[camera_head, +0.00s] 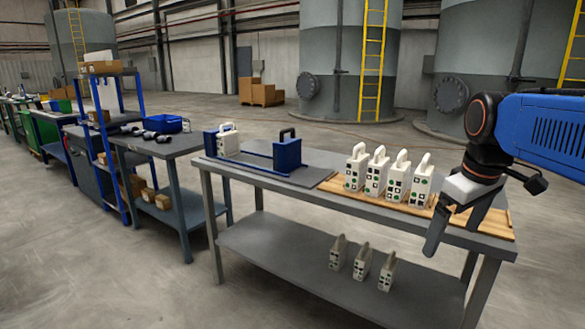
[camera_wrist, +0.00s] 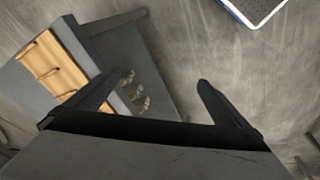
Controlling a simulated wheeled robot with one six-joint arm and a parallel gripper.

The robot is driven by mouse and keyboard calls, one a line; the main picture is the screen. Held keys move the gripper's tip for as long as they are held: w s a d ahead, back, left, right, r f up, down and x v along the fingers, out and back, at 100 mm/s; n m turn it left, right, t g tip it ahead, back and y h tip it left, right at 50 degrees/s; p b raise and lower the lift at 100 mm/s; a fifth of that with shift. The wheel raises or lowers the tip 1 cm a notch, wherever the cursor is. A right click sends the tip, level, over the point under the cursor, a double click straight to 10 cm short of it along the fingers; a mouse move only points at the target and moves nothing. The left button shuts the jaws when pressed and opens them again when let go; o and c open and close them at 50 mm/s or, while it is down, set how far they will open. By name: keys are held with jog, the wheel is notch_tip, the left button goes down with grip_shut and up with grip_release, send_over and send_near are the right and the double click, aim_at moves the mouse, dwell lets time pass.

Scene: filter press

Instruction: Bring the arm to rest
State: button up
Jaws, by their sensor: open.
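My arm (camera_head: 545,128) reaches in from the right in the head view, with its blue link raised over the right end of the grey table (camera_head: 245,178). My gripper (camera_head: 452,222) points down at the table's front right corner. In the wrist view my gripper (camera_wrist: 165,82) has its two dark fingers wide apart with nothing between them. It is open and empty. Below the fingers, the wrist view shows the table's edge and grey floor.
Several white handled plates (camera_head: 375,172) stand on a wooden board (camera_head: 330,186) beside my gripper. More plates (camera_head: 360,262) stand on the lower shelf. A blue press frame (camera_head: 287,152) holds a white plate (camera_head: 228,140) at the table's left. Open floor lies in front.

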jog(key=s+a+f+m+t, duration=0.1)
jog(key=s+a+f+m, duration=0.1)
jog(key=s+f, duration=0.4)
jog(key=s+a+f+m+t, duration=0.1)
jog(key=s+a+f+m, duration=0.1)
jog(key=s+f, duration=0.5)
jog(key=shift+s+a+f+m, duration=0.3)
jog(key=shift+f+m, duration=0.2)
jog(key=shift+f, duration=0.45)
